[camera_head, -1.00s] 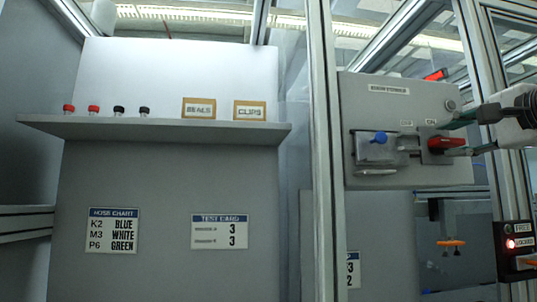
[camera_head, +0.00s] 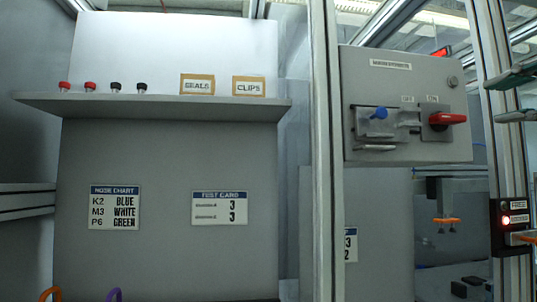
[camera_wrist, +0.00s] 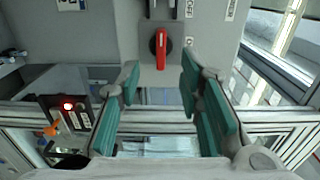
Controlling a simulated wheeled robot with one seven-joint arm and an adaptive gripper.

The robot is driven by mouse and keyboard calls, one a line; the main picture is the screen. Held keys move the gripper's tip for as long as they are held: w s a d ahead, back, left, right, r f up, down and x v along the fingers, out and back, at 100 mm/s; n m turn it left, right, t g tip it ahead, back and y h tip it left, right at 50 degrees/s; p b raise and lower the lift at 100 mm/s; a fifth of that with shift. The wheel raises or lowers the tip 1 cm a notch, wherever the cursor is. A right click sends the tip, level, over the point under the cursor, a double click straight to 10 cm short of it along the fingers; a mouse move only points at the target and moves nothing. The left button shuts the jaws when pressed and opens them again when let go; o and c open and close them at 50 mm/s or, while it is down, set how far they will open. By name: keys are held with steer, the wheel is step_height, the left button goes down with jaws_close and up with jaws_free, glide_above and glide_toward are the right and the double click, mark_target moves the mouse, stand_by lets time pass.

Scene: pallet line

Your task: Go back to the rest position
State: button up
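My gripper (camera_head: 513,97) is at the right edge of the head view, with two green-padded fingers spread apart and nothing between them. In the wrist view my gripper (camera_wrist: 160,76) is also open and empty. The red switch handle (camera_head: 447,118) lies sideways on the grey switch box (camera_head: 360,72), left of my fingers and apart from them. In the wrist view the red handle (camera_wrist: 161,48) shows beyond the fingertips. The rest of my arm is out of the head view.
A metal post (camera_head: 495,150) stands by my fingers. A lit red indicator box (camera_head: 512,222) is on it below. A blue knob (camera_head: 378,113) sits on the switch box.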

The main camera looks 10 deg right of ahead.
steer(key=s+a+f+n+g+y, duration=0.15)
steer(key=a+f+n+g, duration=0.35)
steer(key=a+f, duration=0.6)
steer(key=a+f+n+g+y, duration=0.4)
steer(key=a+f, duration=0.3)
steer(key=f, duration=0.8)
steer(key=s+a+f+n+g+h, duration=0.2)
steer(key=s+f+n+g+h, duration=0.5)
steer(key=s+f, duration=1)
step_height(320, 180, up, 18)
steer(key=w+n+t+p, duration=0.1)
steer(key=t+p, duration=0.1)
steer(key=p, duration=1.6)
steer(key=shift+w+a+y, duration=0.15)
steer(key=shift+w+y, duration=0.25)
steer(key=shift+y, duration=0.05)
